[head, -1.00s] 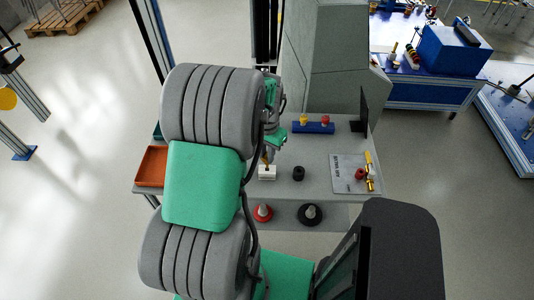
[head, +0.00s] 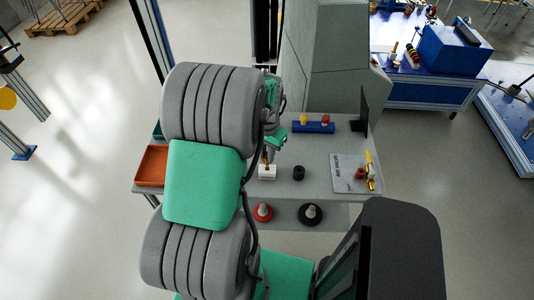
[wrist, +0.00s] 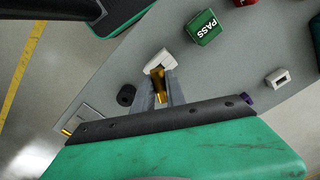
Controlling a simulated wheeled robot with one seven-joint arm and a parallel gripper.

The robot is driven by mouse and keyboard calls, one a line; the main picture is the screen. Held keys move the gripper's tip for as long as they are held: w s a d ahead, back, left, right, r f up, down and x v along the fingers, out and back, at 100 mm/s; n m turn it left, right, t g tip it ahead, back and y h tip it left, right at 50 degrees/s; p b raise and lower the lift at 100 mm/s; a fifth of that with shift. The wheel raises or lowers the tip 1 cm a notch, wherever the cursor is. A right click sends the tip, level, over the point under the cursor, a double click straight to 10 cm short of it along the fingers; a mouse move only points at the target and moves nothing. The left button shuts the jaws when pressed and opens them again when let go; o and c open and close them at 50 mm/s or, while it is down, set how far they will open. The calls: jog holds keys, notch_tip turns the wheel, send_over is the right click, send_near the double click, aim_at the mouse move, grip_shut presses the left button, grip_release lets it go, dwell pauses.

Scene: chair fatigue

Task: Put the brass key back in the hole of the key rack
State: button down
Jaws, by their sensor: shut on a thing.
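The brass key (wrist: 159,84) is between the two grey fingers of my gripper (wrist: 160,80), which is shut on it. A small white block (wrist: 160,61), which looks like the key rack, is right at the fingertips and the key's far end. In the head view the white block (head: 267,172) stands on the grey table, with the brass key (head: 265,159) upright just over it. My gripper (head: 266,154) is partly hidden by my arm there. The hole is hidden, and I cannot tell whether the key's tip is inside it.
A black knob (head: 298,173) stands close right of the white block. A blue holder (head: 313,127) is behind, an orange tray (head: 152,166) left, and a grey plate with brass parts (head: 348,174) right. A green PASS cube (wrist: 203,27) shows in the wrist view.

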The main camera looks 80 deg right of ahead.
jog(key=shift+f+b, duration=1.2)
jog(key=shift+f, duration=0.65)
jog(key=c, duration=1.3)
grip_release()
notch_tip(320, 180, up, 8)
jog(key=shift+f+b, duration=0.1)
jog(key=shift+b, duration=0.45)
